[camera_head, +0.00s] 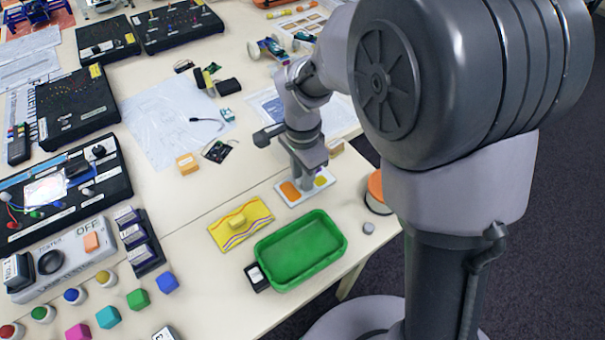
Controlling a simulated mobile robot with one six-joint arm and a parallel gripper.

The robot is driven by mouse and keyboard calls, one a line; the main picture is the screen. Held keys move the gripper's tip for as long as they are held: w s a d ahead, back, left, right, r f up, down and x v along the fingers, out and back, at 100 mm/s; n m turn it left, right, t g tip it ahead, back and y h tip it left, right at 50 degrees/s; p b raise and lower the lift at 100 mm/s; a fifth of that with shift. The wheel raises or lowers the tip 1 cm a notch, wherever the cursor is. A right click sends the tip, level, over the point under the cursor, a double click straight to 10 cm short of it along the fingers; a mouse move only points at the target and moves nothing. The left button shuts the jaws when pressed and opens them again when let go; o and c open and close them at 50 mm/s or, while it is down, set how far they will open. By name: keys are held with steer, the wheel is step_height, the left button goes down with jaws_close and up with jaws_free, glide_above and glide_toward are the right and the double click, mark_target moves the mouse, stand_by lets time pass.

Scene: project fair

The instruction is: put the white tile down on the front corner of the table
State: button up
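A white tile (283,200) with an orange patch and a yellow patch on it lies on, or just above, the cream table (205,275), behind the green tray. My gripper (308,184) points down at the middle of the tile, between the two patches. Its fingertips are small and partly hidden by its own body, so I cannot tell whether they are open, shut or gripping the tile.
A green tray (262,248) stands in front of the tile, with a yellow patterned mat (222,236) to its left. A can with an orange top (375,186) and the grey cube (368,228) stand near the right edge. Electronics boards (75,105) and coloured cubes fill the left.

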steer(key=shift+o, duration=0.4)
step_height(320, 180, up, 13)
steer(key=p, duration=0.5)
steer(key=s+d+r+n+t+y, duration=0.1)
steer(key=s+d+r+n+t, duration=0.2)
steer(key=s, duration=0.5)
steer(key=s+d+r+n+t+y, duration=0.1)
steer(key=s+d+r+n+t, duration=0.1)
steer(key=s+d+r, duration=0.3)
steer(key=s+d+n, duration=0.1)
steer(key=s, duration=0.2)
steer(key=shift+s+r+n+t, duration=0.4)
steer(key=shift+f+b, duration=0.35)
steer(key=shift+f, duration=0.05)
